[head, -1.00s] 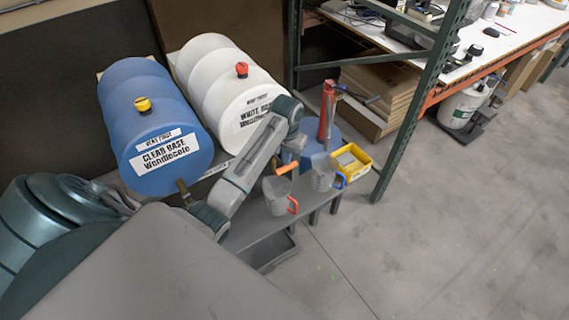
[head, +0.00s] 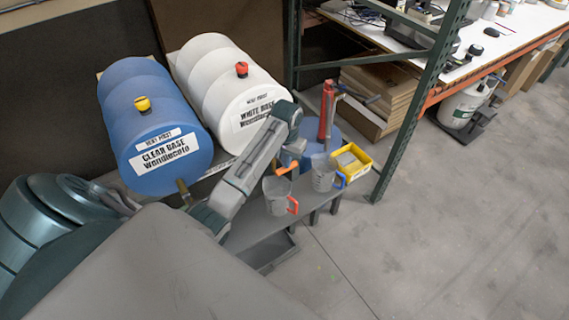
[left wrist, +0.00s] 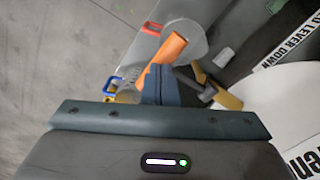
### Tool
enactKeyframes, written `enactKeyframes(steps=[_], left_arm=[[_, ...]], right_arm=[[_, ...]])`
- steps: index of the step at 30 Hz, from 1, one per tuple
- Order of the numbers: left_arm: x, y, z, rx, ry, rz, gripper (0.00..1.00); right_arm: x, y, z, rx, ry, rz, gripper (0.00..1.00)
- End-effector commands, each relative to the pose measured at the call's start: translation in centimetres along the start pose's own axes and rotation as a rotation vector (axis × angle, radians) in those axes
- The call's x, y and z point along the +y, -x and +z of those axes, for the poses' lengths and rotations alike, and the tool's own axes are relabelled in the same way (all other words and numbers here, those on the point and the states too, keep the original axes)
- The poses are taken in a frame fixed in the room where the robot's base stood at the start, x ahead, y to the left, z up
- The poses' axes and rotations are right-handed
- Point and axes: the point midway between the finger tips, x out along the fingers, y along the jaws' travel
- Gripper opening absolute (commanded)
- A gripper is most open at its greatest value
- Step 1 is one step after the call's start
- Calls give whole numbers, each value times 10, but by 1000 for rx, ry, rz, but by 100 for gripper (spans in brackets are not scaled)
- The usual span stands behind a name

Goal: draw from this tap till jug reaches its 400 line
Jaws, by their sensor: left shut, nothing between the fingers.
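The white drum (head: 215,75), labelled white base, lies on its side; it also shows at the right of the left wrist view (left wrist: 265,105). An orange lever (left wrist: 168,47) shows just ahead of my left gripper (left wrist: 160,72); in the head view the lever (head: 287,168) is beneath the gripper (head: 291,160). My left gripper is shut and empty; contact with the lever is unclear. A grey jug with a red-orange handle (head: 277,197) stands below the lever. A second jug with a blue handle (head: 323,175) stands to its right. The level inside either jug cannot be read.
A blue clear base drum (head: 140,105) lies to the left. The jugs stand on a low grey bench (head: 250,235).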

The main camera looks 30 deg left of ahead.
Motion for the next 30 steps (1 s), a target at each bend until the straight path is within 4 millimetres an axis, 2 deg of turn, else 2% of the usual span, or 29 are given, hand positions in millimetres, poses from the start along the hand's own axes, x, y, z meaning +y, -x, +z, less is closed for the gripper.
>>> enactKeyframes(steps=[30], left_arm=[[0,-32,0,-1,0,0,0]], right_arm=[[3,-6,1,0,1,3,36]])
